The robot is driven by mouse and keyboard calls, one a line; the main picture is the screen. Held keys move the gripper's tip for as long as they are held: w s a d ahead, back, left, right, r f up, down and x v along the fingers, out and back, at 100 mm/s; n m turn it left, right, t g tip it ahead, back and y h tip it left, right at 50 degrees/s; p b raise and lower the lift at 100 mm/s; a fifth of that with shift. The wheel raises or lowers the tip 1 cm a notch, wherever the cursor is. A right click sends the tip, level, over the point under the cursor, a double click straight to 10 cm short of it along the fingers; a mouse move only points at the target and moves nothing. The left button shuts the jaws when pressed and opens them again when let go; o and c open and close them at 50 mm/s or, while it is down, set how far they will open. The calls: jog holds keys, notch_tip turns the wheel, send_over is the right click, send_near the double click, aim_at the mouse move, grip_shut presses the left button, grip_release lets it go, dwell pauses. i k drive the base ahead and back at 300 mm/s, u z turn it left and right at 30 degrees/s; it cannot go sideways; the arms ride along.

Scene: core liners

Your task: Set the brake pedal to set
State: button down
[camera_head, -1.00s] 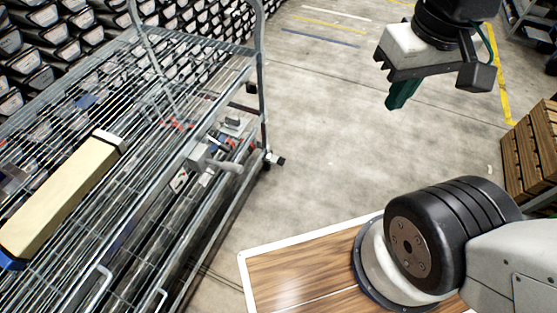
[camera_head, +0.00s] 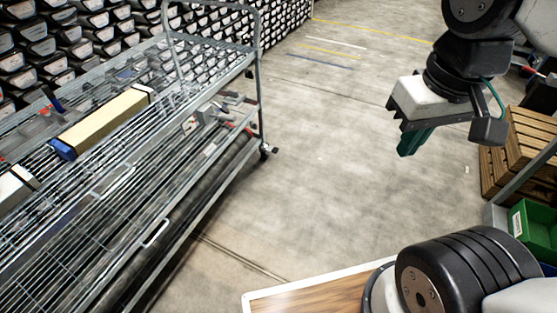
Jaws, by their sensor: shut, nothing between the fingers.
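A wire-shelf cart (camera_head: 142,236) stands on the left. A grey block with a short lever-like part (camera_head: 203,113) sits on the cart's end near the corner post; it may be the brake pedal, but it is small here and I cannot tell its setting. My gripper (camera_head: 412,143), with green fingers, hangs over open floor at the upper right. It is shut and empty, well to the right of the cart and apart from it.
A long tan box (camera_head: 102,122) lies on the cart's top shelf. Racks of dark bins (camera_head: 110,35) line the back left. Wooden crates (camera_head: 520,145) and a green bin (camera_head: 535,228) stand at the right. The concrete floor (camera_head: 310,170) between is clear.

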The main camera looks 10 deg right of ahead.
aim_at(273, 150)
jog(key=z, duration=0.75)
jog(key=i, duration=1.6)
jog(key=u, duration=0.6)
jog(key=i, duration=0.65)
jog(key=u, duration=0.6)
